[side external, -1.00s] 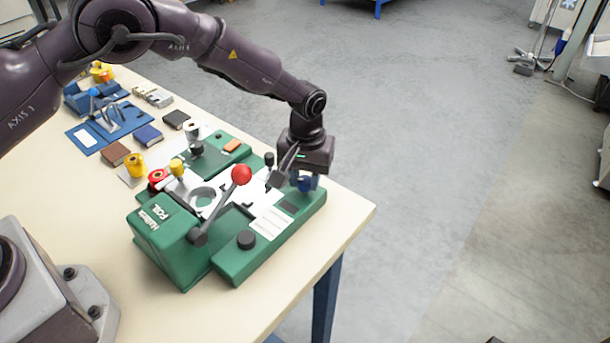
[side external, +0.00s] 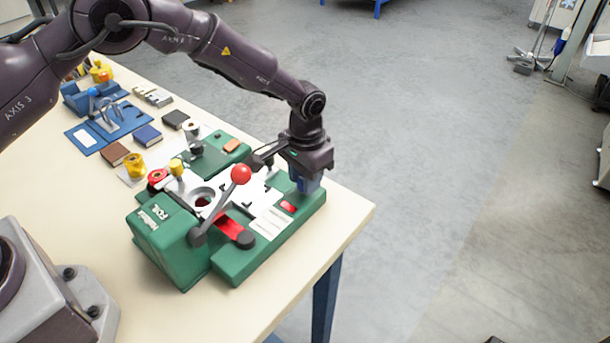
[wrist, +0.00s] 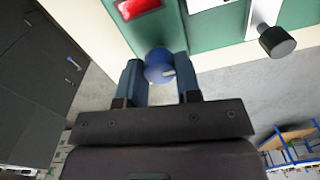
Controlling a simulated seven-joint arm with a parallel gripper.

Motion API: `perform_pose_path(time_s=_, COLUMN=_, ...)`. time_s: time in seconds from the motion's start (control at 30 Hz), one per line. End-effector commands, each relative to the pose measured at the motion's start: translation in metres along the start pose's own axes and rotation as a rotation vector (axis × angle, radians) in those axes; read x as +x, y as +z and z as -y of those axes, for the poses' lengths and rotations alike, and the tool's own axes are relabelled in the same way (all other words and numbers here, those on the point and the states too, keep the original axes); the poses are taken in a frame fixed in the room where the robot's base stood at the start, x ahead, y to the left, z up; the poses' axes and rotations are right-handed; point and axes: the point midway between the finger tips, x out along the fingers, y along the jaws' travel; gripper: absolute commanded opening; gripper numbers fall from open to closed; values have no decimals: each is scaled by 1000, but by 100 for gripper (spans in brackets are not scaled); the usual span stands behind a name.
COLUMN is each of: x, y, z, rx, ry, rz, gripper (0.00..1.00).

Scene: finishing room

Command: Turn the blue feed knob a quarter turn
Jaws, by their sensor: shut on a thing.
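The blue feed knob (wrist: 158,66) sits at the end of the green foil machine (side external: 262,258). A pale mark shows on the knob, toward its right side in the wrist view. My gripper (wrist: 157,64) is shut on the knob, with one blue finger on each side of it. In the side view my gripper (side external: 308,187) points down at the machine's right end. The gripper hides most or all of the knob there.
A lever with a red ball (side external: 241,174) stands on the machine. A red window (side external: 288,206) and a red strip (side external: 229,227) show on its top. A black knob (side external: 245,240) is at the front. Books and spools lie at left; the table edge is close.

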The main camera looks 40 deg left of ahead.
Motion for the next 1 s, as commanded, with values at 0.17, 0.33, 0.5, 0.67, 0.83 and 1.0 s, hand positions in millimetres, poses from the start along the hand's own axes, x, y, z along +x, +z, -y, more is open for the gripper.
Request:
perform_pose_path(time_s=0.17, x=-2, y=-1, z=1, rx=5, ry=-1, rz=-4, gripper=8)
perform_pose_path(time_s=0.33, x=-2, y=-1, z=1, rx=5, ry=-1, rz=-4, gripper=8)
perform_pose_path(time_s=0.5, x=-1, y=-1, z=0, rx=4, ry=-1, rz=-4, gripper=57)
perform_pose_path(time_s=0.67, x=-1, y=-1, z=0, rx=4, ry=0, rz=-2, gripper=57)
perform_pose_path(time_s=0.83, x=-3, y=0, z=0, rx=4, ry=0, rz=-2, gripper=57)
perform_pose_path(time_s=1.0, x=-24, y=-1, z=0, rx=4, ry=0, rz=-5, gripper=57)
